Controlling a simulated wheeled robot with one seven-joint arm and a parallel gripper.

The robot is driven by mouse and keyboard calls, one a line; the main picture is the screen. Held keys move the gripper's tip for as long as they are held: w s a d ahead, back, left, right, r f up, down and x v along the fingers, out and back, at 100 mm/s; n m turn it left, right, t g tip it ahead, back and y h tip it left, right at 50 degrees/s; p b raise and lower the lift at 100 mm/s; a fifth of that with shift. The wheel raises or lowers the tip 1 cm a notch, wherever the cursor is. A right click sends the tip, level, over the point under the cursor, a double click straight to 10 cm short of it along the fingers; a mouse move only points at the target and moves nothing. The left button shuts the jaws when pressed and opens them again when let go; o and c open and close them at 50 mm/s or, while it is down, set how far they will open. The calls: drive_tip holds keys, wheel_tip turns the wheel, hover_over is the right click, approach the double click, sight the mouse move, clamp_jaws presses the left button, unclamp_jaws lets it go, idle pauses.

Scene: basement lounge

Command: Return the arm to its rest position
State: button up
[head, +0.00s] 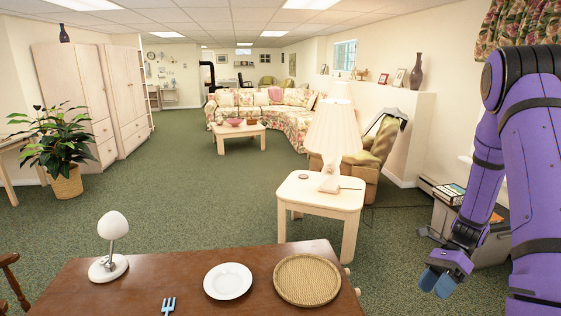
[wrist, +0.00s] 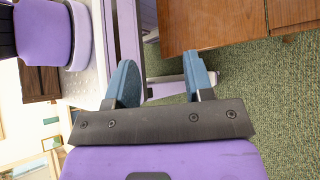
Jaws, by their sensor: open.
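My purple arm hangs down on the right side of the head view, bent at the elbow. My gripper (head: 437,283) is at its lower end, to the right of the brown table (head: 150,270) and apart from it. In the wrist view, the two blue fingers of my gripper (wrist: 162,85) stand apart with nothing between them. The brown table's edge (wrist: 225,25) shows at the top of the wrist view, beyond the fingertips, with green carpet (wrist: 270,85) beside it.
A white plate (head: 228,281), a woven round mat (head: 307,280), a blue fork (head: 169,305) and a white lamp (head: 110,245) are on the table. A side table (head: 345,207) with a lamp stands beyond. A grey cabinet (head: 490,250) is close behind my arm. Open carpet lies left.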

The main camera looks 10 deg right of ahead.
drive_tip(key=s+a+r+n+t+h, duration=0.1)
drive_tip(key=a+r+n+h, duration=0.25)
drive_tip(key=r+n, duration=0.45)
drive_tip(key=s+a+r+n+t+h, duration=0.1)
drive_tip(key=a+r+n+t+h, duration=0.3)
drive_tip(key=r, duration=0.8)
drive_tip(key=s+a+r+n+t+h, duration=0.1)
drive_tip(key=s+a+r+n+t, duration=0.1)
drive_tip(key=s+r, duration=0.4)
drive_tip(key=s+a+r+n+t+h, duration=0.2)
drive_tip(key=s+a+r+n+t, duration=0.1)
drive_tip(key=s+a+r+n, duration=0.2)
drive_tip(key=shift+s+r+n, duration=0.4)
drive_tip(key=shift+s+n, duration=0.1)
drive_tip(key=shift+n, duration=0.4)
drive_tip(key=shift+c, duration=0.5)
drive_tip(key=shift+s, duration=0.1)
